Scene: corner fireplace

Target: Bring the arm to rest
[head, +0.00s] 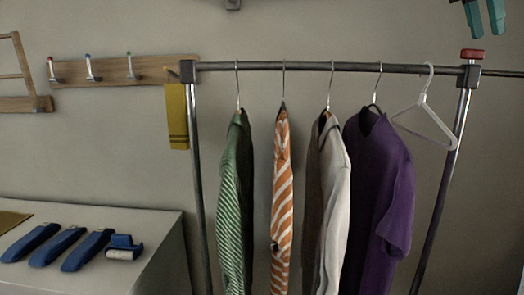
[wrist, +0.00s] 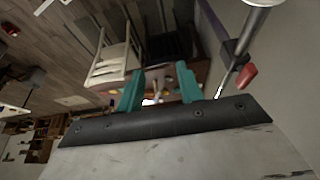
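My gripper (head: 486,34) is at the top right corner of the head view, above the right end of the clothes rack. Its two teal fingers point down and stand apart. In the wrist view the fingers (wrist: 158,84) are also apart, with nothing held between them. The rest of my arm is out of the head view.
The rack's rail (head: 300,66) carries a green striped garment (head: 236,165), an orange striped one (head: 281,190), a grey-white one (head: 330,180), a purple one (head: 380,180) and an empty white hanger (head: 424,118). The red knob (head: 472,55) is just below my gripper.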

